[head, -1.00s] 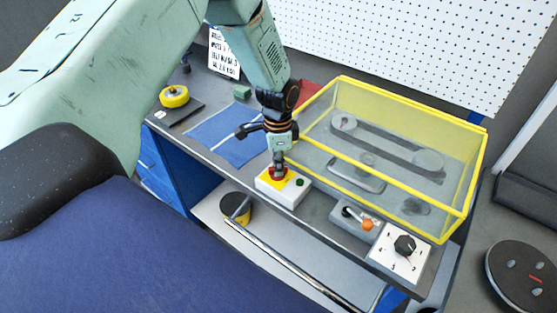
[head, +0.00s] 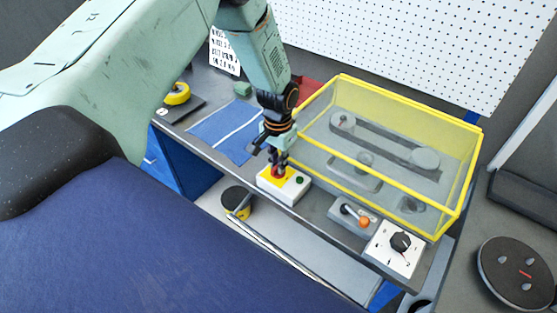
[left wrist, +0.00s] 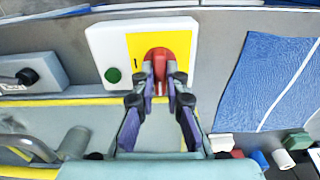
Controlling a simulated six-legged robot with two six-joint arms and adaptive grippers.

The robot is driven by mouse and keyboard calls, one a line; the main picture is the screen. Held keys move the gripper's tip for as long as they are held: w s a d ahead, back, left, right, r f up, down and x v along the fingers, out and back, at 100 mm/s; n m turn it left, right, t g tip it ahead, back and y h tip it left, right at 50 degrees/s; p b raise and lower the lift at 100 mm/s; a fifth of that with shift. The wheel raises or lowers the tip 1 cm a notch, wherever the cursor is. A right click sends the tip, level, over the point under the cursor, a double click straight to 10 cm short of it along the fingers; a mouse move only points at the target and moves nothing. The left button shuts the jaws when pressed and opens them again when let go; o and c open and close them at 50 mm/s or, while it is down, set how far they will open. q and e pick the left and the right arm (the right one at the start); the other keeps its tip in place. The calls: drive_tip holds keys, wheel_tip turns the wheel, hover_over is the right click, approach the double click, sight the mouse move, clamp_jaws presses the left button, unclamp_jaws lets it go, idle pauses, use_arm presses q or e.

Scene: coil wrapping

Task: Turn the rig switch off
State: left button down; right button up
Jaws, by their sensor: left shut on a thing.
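A white switch box (head: 292,191) with a yellow plate, a red knob (head: 279,173) and a green button (head: 299,181) sits at the bench's front edge. In the head view my left gripper (head: 279,164) points down onto the red knob from above. In the left wrist view the two fingertips (left wrist: 165,77) close on the red knob (left wrist: 159,54) from both sides. The white box (left wrist: 107,45) and its green button (left wrist: 113,75) lie left of the fingers. The fingers partly hide the knob, and its exact angle is hard to tell. My right gripper is not in view.
A yellow-framed clear guard (head: 400,104) covers a belt rig just behind. To the right along the edge are a grey box with an orange-tipped lever (head: 363,221) and a white dial box (head: 393,255). A blue cloth (head: 222,132) lies left of the switch box.

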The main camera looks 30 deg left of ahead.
sight(277, 166)
use_arm(q)
drive_tip(key=shift+s+n, duration=0.1)
drive_tip(key=shift+n, duration=0.2)
drive_tip(key=c, duration=1.4)
unclamp_jaws()
drive_tip(key=shift+r, duration=0.2)
wheel_tip(277, 166, up, 12)
drive_tip(key=shift+f, duration=0.2)
